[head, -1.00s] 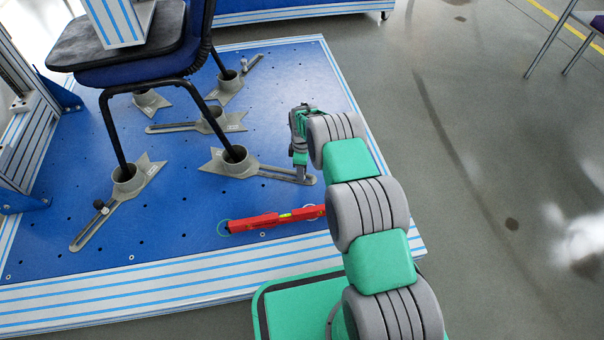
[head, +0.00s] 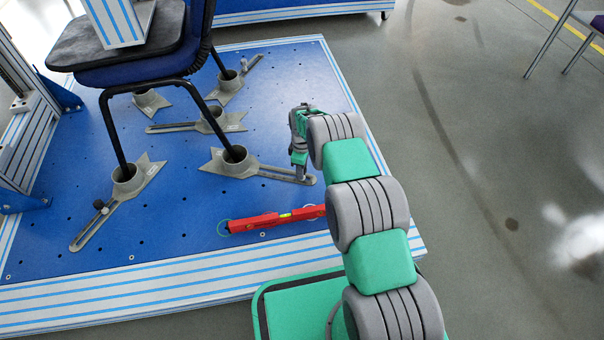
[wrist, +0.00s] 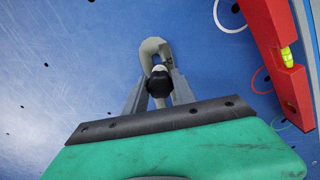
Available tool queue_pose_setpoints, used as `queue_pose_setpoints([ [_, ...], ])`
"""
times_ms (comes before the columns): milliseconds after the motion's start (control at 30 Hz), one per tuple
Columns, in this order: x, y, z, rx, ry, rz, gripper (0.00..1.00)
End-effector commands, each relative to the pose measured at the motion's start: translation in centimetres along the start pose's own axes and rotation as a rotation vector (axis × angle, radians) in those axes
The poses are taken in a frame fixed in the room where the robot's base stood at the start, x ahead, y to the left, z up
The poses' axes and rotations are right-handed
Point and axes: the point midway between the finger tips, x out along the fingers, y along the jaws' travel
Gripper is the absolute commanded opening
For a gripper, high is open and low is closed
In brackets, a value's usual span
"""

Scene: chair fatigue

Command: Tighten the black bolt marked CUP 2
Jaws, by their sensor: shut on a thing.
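A grey cup (head: 238,161) with a long slotted arm stands on the blue platform, with a chair leg in it. Its small label is too small to read. My gripper (head: 302,174) is at the right end of this slot, pointing down, and hides the bolt in the head view. In the wrist view, a black bolt head (wrist: 158,83) sits between the two fingers of my gripper (wrist: 157,92), which are shut on it. The slotted arm's rounded grey end (wrist: 154,47) shows just beyond the bolt.
A red spirit level (head: 275,219) lies on the platform near my gripper, and at the right in the wrist view (wrist: 280,50). Another cup (head: 127,180) with a black bolt (head: 99,205) stands at left. The blue chair (head: 140,70) rises behind. Platform (head: 300,80) behind my gripper is clear.

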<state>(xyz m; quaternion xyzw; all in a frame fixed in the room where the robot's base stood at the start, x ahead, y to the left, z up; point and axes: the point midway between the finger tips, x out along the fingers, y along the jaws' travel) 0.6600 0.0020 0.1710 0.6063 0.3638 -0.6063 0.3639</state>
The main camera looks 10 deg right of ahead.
Motion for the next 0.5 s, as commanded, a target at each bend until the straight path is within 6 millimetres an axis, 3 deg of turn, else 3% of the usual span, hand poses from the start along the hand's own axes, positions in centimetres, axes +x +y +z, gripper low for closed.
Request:
queue_pose_setpoints([
  [133,-0.04,0.04,-0.02,0.191,0.000,0.001,0.00],
  [400,-0.04,0.04,-0.02,0.216,0.000,0.001,0.00],
  [500,-0.05,0.04,-0.02,0.323,0.001,0.001,0.00],
])
